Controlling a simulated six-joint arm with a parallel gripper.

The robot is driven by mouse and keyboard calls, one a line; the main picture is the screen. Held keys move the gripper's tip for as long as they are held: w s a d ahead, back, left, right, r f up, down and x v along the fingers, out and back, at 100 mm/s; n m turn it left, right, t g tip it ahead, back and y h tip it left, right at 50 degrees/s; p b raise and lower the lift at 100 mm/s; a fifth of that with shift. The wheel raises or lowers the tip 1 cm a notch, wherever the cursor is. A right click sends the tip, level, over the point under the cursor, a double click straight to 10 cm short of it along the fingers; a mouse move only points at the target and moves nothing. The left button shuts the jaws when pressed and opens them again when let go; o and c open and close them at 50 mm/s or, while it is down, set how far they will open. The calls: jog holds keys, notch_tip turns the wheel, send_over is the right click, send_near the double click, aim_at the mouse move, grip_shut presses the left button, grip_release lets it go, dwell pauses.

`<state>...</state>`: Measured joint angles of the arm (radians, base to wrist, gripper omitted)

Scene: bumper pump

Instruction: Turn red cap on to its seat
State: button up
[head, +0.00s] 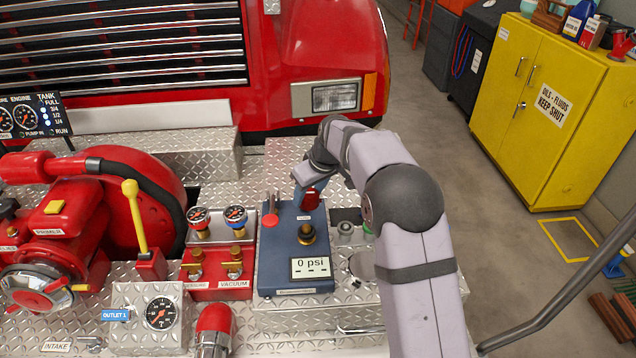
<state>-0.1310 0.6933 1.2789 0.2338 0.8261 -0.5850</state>
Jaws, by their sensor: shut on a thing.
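My gripper (311,188) is over the back part of a blue test box and is shut on a red cap (312,198). The cap is partly hidden by the fingers, and its exact tilt is hard to tell. A brass fitting with a dark opening (306,235), which looks like the seat, stands on the box's top in front of the gripper. The cap appears behind this fitting and apart from it. The blue box (272,265) has a display (310,268) reading 0 psi.
A red round knob (270,221) with a lever is at the box's left. Gauges (235,217) and brass valves (235,262) stand left of the box. A grey fitting (345,229) and a green piece (367,229) are at right, close to my arm.

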jog(key=shift+s+a+r, duration=0.15)
jog(key=shift+s+a, duration=0.15)
jog(key=shift+s, duration=0.3)
jog(key=shift+s+a+r, duration=0.1)
jog(key=shift+s+a, duration=0.15)
jog(key=shift+s, duration=0.35)
jog(key=shift+f, duration=0.15)
jog(key=b, duration=0.3)
send_over(306, 225)
jog(key=shift+s+f, duration=0.1)
jog(key=shift+f, duration=2.2)
jog(key=shift+f+b, duration=1.3)
jog(key=shift+f, duration=0.3)
dwell(0.3)
jog(key=shift+r, duration=0.1)
jog(key=shift+r+m+h+p, duration=0.1)
jog(key=shift+m+h+p, duration=0.4)
jog(key=shift+m+p, duration=0.55)
jog(key=shift+m+t+h+p, duration=0.4)
jog(key=shift+m, duration=1.05)
